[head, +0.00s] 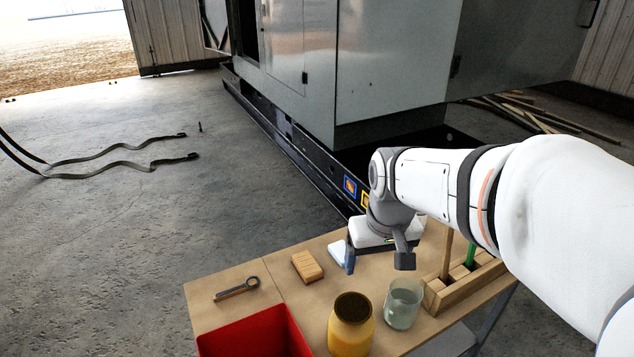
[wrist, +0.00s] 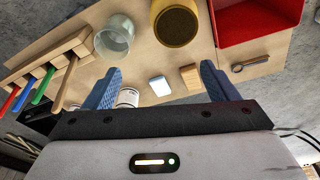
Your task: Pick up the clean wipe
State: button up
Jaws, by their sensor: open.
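The clean wipe appears to be the small white and pale-blue folded piece (head: 337,252) lying flat on the wooden table; it also shows in the wrist view (wrist: 160,86). My gripper (head: 378,260) is above the table, pointing down, open and empty, just right of the wipe in the head view. One finger partly overlaps the wipe there. In the wrist view the wipe lies between the two blue fingers of my gripper (wrist: 161,72), apart from both. The height gap cannot be judged exactly.
A tan block (head: 308,267) lies close beside the wipe. Around them are a ring-ended tool (head: 237,289), red bin (head: 252,335), yellow jar (head: 351,330), glass jar (head: 403,305) and wooden rack (head: 462,285) of coloured handles. A white can (wrist: 128,98) is partly hidden by a finger.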

jog(key=w+f+n, duration=0.1)
jog(key=w+f, duration=0.2)
jog(key=w, duration=0.8)
jog(key=n+g+b, duration=0.2)
send_over(343, 250)
jog(key=f, duration=1.6)
jog(key=shift+a+f, duration=0.3)
jog(key=shift+f, duration=0.05)
jog(key=f, duration=0.8)
jog(key=shift+w+d, duration=0.1)
jog(key=shift+d, duration=0.15)
jog(key=shift+n, duration=0.3)
jog(key=shift+c, duration=0.6)
jog(key=shift+r, duration=0.1)
jog(key=c, duration=1)
